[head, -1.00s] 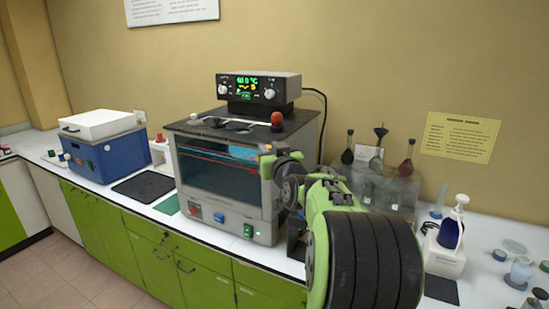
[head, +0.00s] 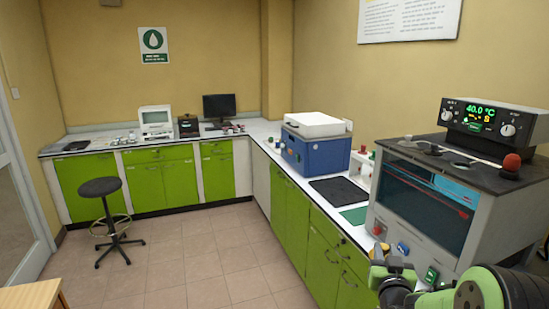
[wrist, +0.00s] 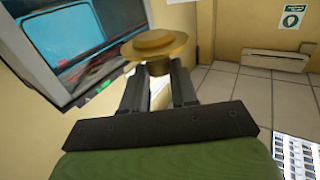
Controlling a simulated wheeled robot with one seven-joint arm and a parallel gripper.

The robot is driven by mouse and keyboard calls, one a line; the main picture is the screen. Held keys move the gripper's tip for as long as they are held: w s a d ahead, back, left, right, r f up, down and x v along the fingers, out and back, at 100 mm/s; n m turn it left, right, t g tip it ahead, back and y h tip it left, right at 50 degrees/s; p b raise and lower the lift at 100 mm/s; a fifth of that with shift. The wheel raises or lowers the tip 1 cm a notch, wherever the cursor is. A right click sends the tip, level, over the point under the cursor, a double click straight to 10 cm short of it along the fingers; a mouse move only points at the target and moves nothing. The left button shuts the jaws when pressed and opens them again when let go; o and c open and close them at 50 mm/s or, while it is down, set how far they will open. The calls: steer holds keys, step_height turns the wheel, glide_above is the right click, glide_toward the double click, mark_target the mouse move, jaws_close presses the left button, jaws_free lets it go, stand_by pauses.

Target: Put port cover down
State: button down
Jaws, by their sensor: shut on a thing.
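The port cover (wrist: 155,44) is a round, brass-coloured disc with a raised step on top. My gripper (wrist: 158,70) is shut on it in the wrist view, with the two dark fingers below the disc. The cover is held in the air in front of the bath instrument (head: 420,205), whose glass front (wrist: 85,35) is at upper left in the wrist view. The instrument has a dark top (head: 455,158) with small lids and a red knob (head: 511,162).
A black mat (head: 338,190) and a green mat (head: 355,215) lie on the counter left of the instrument. A blue device (head: 315,150) with a white lid stands beyond them. A stool (head: 100,205) stands on the open floor. A wooden table corner (head: 32,294) is at lower left.

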steer(key=s+a+f+n+y, duration=0.1)
steer(key=a+f+y, duration=0.1)
steer(key=a, duration=0.5)
steer(key=s+a+f+n+y, duration=0.1)
steer(key=s+a+f+y, duration=0.1)
steer(key=a+f, duration=0.3)
steer(key=shift+s+a+n+t, duration=0.2)
steer(key=shift+a+n+t, duration=0.15)
steer(key=shift+a, duration=0.7)
steer(key=shift+d, duration=0.15)
